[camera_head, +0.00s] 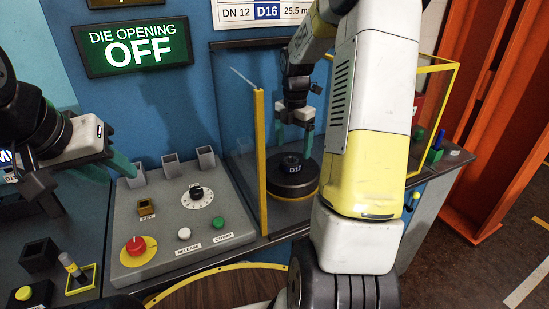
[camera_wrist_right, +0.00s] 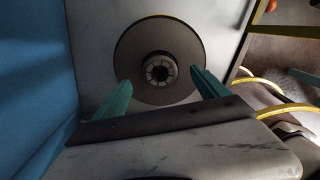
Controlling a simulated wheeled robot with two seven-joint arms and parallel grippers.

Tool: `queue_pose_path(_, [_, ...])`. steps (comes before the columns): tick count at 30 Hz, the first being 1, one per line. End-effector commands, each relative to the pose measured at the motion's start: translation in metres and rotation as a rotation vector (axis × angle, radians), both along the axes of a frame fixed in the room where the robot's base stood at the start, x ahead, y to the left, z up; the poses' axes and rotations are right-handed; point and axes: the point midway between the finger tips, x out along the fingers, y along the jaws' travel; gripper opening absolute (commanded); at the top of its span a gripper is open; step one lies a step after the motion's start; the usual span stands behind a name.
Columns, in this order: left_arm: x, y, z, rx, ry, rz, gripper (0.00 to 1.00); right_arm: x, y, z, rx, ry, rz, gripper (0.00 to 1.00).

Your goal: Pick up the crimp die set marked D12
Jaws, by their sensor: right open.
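The crimp die set (camera_head: 291,180) is a dark, thick round block inside the clear-walled enclosure, with a small label on top that appears to read D12. My right gripper (camera_head: 296,142) points down over it, with its fingers apart. In the right wrist view the two green fingers (camera_wrist_right: 157,90) are open and empty. A round grey disc (camera_wrist_right: 130,58) with a segmented hub lies between and beyond their tips. Whether the fingers touch the die set cannot be seen. My left gripper (camera_head: 122,168) is at the left, beside the control panel, partly hidden; its opening is unclear.
A yellow-edged clear panel (camera_head: 261,150) stands just left of the die set. The grey control panel (camera_head: 165,235) carries a red knob, buttons and a dial. A green DIE OPENING OFF sign (camera_head: 138,47) hangs above. An orange frame (camera_head: 500,130) stands at the right.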

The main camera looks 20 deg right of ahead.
Motion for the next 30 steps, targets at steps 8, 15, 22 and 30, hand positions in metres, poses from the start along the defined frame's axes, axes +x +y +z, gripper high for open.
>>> queue_pose_path(8, [0.000,0.000,0.000,0.000,0.000,0.000,0.36,-0.001,0.005,-0.040,0.000,0.002,0.001,0.84])
queue_pose_path(15, [0.000,0.000,0.000,0.000,0.000,0.000,0.36,0.000,0.005,-0.047,0.000,-0.001,-0.001,0.84])
queue_pose_path(22, [0.000,0.000,0.000,0.000,0.000,0.000,0.36,0.000,0.005,-0.047,0.000,-0.001,-0.001,0.57])
queue_pose_path(30, [0.000,0.000,0.000,0.000,0.000,0.000,0.36,0.000,0.005,-0.046,0.001,-0.001,-0.001,0.04])
